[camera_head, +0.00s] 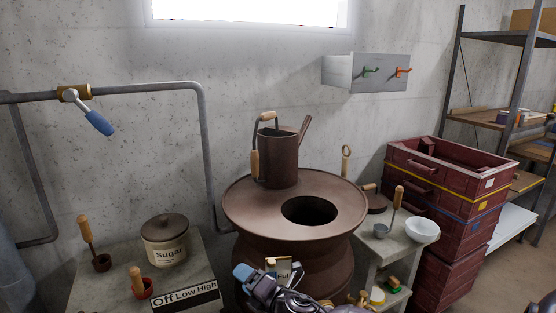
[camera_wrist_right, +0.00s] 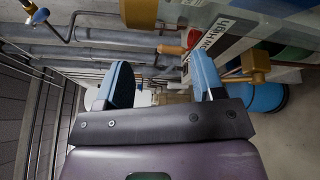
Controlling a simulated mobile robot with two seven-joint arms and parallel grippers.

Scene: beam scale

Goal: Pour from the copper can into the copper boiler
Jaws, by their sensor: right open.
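The copper can (camera_head: 279,158) stands upright on the top of the copper boiler (camera_head: 245,207), behind and left of the boiler's round dark opening (camera_head: 309,210). It has wooden grips on its handles and a thin spout pointing up to the right. My right gripper (camera_head: 257,277) is low in front of the boiler, beside a label reading "Full", well below the can. Its two blue fingers are apart in the right wrist view (camera_wrist_right: 160,80), with nothing held between them. The can cannot be made out there. My left gripper is out of view.
A sugar pot (camera_head: 165,242) and wooden-handled tools stand on the left table. A white bowl (camera_head: 422,230) and a ladle are on the right stand, near stacked red crates (camera_head: 450,166). A pipe with a blue-handled valve (camera_head: 98,122) runs along the wall.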

